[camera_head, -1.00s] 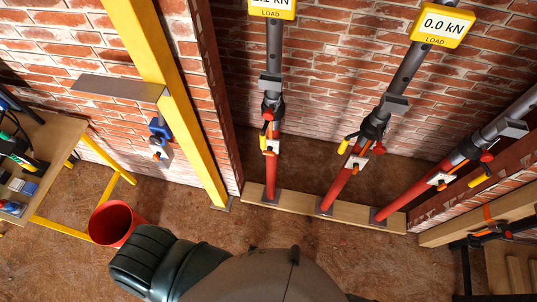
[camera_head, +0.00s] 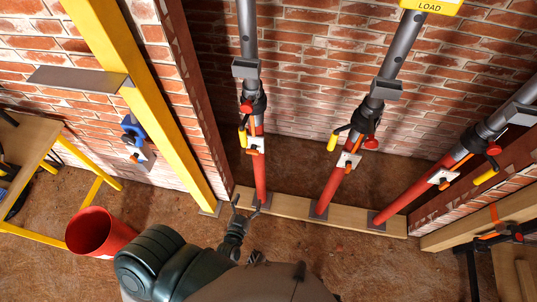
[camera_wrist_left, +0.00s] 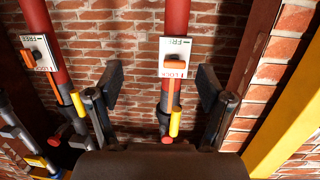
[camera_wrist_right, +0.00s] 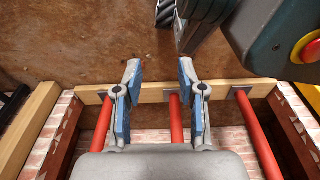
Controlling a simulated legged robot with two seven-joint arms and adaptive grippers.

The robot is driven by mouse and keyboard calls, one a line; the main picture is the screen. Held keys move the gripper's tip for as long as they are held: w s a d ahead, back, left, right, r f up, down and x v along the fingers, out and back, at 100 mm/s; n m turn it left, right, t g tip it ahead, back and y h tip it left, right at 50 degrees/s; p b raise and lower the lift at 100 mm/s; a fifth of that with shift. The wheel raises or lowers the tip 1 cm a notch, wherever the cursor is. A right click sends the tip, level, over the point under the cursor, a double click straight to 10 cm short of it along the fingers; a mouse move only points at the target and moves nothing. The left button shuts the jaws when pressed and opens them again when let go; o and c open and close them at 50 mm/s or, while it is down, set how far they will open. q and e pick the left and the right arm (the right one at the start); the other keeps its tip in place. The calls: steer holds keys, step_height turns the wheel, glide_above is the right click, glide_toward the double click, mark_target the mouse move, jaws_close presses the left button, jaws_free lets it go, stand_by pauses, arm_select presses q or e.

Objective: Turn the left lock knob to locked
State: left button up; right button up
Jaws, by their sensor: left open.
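The left prop, a red and grey tube, stands beside the yellow post in the head view. Its white lock plate (camera_head: 256,146) has an orange lock knob, which is nearer in the left wrist view (camera_wrist_left: 175,67). FREE and LOCK labels appear upside down there; I cannot tell the knob's exact setting. My left gripper (camera_head: 246,204) is low, by the foot of this prop. In the left wrist view its open fingers (camera_wrist_left: 161,90) lie either side of the prop in the picture, with nothing held. My right gripper (camera_wrist_right: 157,75) is open and empty in the right wrist view.
The middle prop (camera_head: 333,187) and right prop (camera_head: 411,191) stand on the same wooden sill (camera_head: 287,208). A yellow post (camera_head: 155,110), a steel shelf (camera_head: 78,79), a red bucket (camera_head: 98,232) and a bench (camera_head: 25,145) are on the left.

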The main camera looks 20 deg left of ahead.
arm_select(q)
step_height(320, 180, up, 6)
steer(key=w+a+n+t+y, duration=0.1)
steer(key=a+t, duration=0.1)
steer(key=a, duration=0.1)
glide_toward(253, 154)
steer(key=w, duration=0.5)
steer(key=w+a+b, duration=0.1)
steer(key=w, duration=0.1)
steer(key=shift+w+a+r, duration=0.1)
steer(key=shift+w+r, duration=0.2)
steer(key=shift+r, duration=0.05)
steer(key=w, duration=0.1)
steer(key=w+a, duration=0.1)
steer(key=shift+w+a+f, duration=0.15)
steer(key=shift+w+a, duration=0.1)
steer(key=shift+w, duration=0.15)
steer(key=shift+w+a+f, duration=0.1)
steer(key=shift+w+a, duration=0.1)
steer(key=shift+a, duration=0.1)
steer(key=shift+d, duration=0.45)
steer(key=c, duration=1.2)
steer(key=shift+o, duration=0.2)
arm_select(e)
steer(key=shift+w+a+r, duration=0.1)
steer(key=shift+w+r, duration=0.65)
steer(key=shift+w, duration=0.15)
